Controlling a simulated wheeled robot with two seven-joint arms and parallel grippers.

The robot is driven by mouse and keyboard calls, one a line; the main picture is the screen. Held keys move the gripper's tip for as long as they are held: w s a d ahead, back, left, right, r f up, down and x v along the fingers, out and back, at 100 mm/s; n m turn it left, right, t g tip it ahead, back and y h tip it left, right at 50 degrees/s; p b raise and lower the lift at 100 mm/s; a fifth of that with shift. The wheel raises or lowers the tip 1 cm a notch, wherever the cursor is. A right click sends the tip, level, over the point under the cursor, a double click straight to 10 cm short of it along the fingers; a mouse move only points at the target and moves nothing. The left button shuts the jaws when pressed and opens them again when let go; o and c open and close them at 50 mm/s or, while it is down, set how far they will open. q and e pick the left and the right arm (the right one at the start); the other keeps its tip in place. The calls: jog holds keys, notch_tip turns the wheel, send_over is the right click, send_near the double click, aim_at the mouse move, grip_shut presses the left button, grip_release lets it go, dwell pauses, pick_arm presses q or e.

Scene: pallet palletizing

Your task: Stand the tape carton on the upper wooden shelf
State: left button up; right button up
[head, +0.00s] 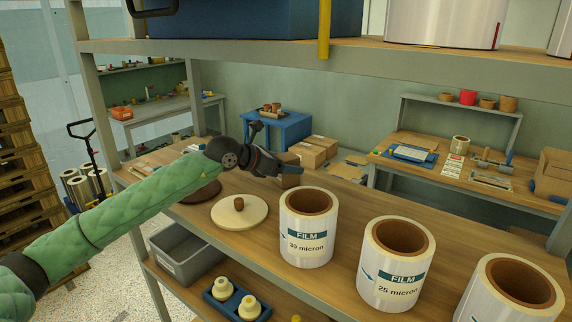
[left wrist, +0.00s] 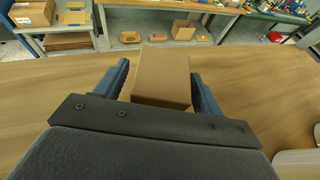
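The tape carton (head: 290,181) is a small plain brown box over the far side of the wooden shelf (head: 190,216). In the left wrist view the carton (left wrist: 161,82) sits between the two blue fingers of my left gripper (left wrist: 161,88), one along each side. My left gripper (head: 294,169) appears shut on it in the head view. The gripper partly hides the carton, and I cannot tell whether its base touches the wood. My right gripper is not in view.
Film rolls, one marked 30 micron (head: 306,229) and one marked 25 micron (head: 396,265), stand right of the carton. A pale round lidded disc (head: 239,212) lies left. A higher shelf board (head: 330,54) spans overhead. A grey bin (head: 183,258) is below.

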pick_arm(q)
jog(key=shift+r, duration=0.1)
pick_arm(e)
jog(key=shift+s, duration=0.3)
pick_arm(q)
jog(key=shift+s+a, duration=0.1)
jog(key=shift+a, duration=0.15)
jog(key=shift+s+a+r, duration=0.1)
jog(key=shift+s+a, duration=0.05)
jog(key=shift+a, duration=0.05)
jog(key=shift+s+a+r+b, duration=0.1)
jog(key=shift+a+b, duration=0.15)
jog(key=shift+b, duration=0.05)
jog(key=b+v, duration=0.4)
jog(key=v, duration=0.6)
jog(key=shift+r, duration=0.25)
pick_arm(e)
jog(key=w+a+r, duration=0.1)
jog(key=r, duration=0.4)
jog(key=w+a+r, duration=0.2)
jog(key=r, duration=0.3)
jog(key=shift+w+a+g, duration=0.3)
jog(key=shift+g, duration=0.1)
pick_arm(q)
jog(key=shift+s+a, duration=0.1)
